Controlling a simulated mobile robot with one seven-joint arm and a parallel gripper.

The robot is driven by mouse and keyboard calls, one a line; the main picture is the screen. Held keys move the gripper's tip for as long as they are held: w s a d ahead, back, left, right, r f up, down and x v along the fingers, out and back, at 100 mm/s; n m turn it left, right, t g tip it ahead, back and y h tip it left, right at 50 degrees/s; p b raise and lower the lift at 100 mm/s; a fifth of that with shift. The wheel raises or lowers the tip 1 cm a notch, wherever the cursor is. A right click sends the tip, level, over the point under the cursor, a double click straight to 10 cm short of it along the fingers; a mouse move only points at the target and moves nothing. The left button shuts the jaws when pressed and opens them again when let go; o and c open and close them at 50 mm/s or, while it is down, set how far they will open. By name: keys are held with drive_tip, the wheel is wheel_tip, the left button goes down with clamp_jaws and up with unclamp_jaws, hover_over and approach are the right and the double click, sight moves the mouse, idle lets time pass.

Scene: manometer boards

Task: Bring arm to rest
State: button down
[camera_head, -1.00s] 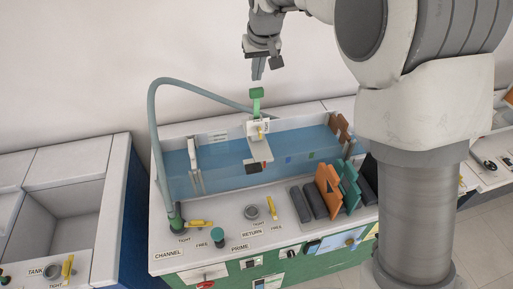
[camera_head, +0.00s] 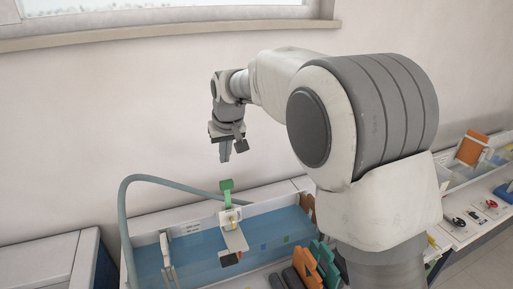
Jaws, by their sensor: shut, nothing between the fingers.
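My arm rises from the lower right and bends over to the left, with its rounded elbow joint large in the view. My gripper (camera_head: 226,152) hangs pointing down in front of the pale wall, shut and empty. In the picture it sits just above a green-topped gauge piece (camera_head: 227,187) mounted over the water channel (camera_head: 194,251), with a visible gap between them.
A blue-grey hose (camera_head: 124,218) arches over the channel's left end. Orange and green plates (camera_head: 322,260) stand at its right. A white bench (camera_head: 45,262) is at lower left, another bench with an orange plate (camera_head: 472,148) at far right. A window sill (camera_head: 170,33) runs above.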

drive_tip(key=s+d+r+m, duration=0.1)
drive_tip(key=s+d+r, duration=0.3)
drive_tip(key=s+d, duration=0.3)
drive_tip(key=s+d+r+m, duration=0.1)
drive_tip(key=s+d+r, duration=0.4)
drive_tip(key=d, duration=0.5)
drive_tip(key=s+d+f+m, duration=0.1)
drive_tip(key=s+d+f, duration=0.1)
drive_tip(key=s, duration=0.4)
drive_tip(key=s+d+f+m+t+h, duration=0.1)
drive_tip(key=s+d+f, duration=0.1)
drive_tip(key=s+d, duration=0.2)
drive_tip(key=s+d+f+m+h, duration=0.1)
drive_tip(key=s+d, duration=0.3)
drive_tip(key=s, duration=0.5)
drive_tip(key=shift+s+f, duration=0.35)
drive_tip(key=shift+f, duration=0.1)
drive_tip(key=c, duration=1.6)
unclamp_jaws()
